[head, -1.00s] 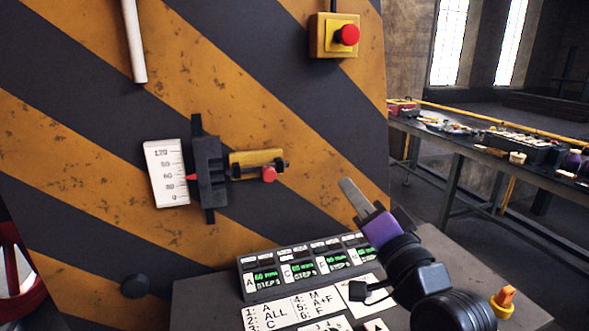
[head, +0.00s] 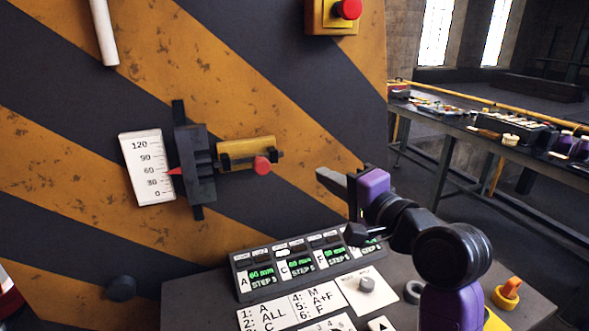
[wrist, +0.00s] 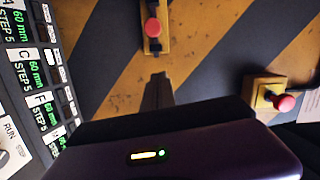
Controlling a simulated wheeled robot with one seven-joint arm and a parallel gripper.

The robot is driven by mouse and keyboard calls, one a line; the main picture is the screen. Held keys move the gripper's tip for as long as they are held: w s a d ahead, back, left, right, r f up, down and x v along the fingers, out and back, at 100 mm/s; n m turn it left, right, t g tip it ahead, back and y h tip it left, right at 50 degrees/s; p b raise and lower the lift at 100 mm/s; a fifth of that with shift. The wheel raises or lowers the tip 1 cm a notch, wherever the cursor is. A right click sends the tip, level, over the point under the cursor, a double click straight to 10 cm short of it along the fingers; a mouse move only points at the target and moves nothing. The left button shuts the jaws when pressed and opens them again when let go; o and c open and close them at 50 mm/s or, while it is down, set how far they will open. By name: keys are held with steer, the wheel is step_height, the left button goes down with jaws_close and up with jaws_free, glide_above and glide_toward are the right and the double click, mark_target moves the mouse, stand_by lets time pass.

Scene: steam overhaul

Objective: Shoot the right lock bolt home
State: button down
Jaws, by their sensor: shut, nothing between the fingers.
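The lock bolt (head: 247,152) is a yellow block with a dark rod and a red knob (head: 262,166), mounted on the striped panel to the right of a dark slide (head: 195,165). A white scale (head: 147,167) with a red pointer near 60 stands left of the slide. In the wrist view the red knob (wrist: 153,27) and its yellow mount (wrist: 154,45) show at the top. My gripper (head: 322,178) is shut and empty, right of the bolt and apart from it, its fingers pointing left toward the knob. The bolt's far end inside the slide is hidden.
A control console (head: 307,268) with green displays sits below my gripper. A red emergency button (head: 347,9) on a yellow box is above right. An orange knob (head: 509,288) stands at the console's right. A cluttered bench (head: 455,129) is behind at right.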

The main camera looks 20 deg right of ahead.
mark_target(261, 167)
steer(key=w+a+f+p, duration=0.1)
steer(key=w+a+p, duration=0.1)
steer(key=w+a, duration=0.3)
steer(key=shift+w+a, duration=0.4)
steer(key=shift+w, duration=2)
steer(key=shift+a+p, duration=0.1)
steer(key=shift+p, duration=0.2)
steer(key=shift+a+p, duration=0.6)
steer(key=shift+a, duration=1.15)
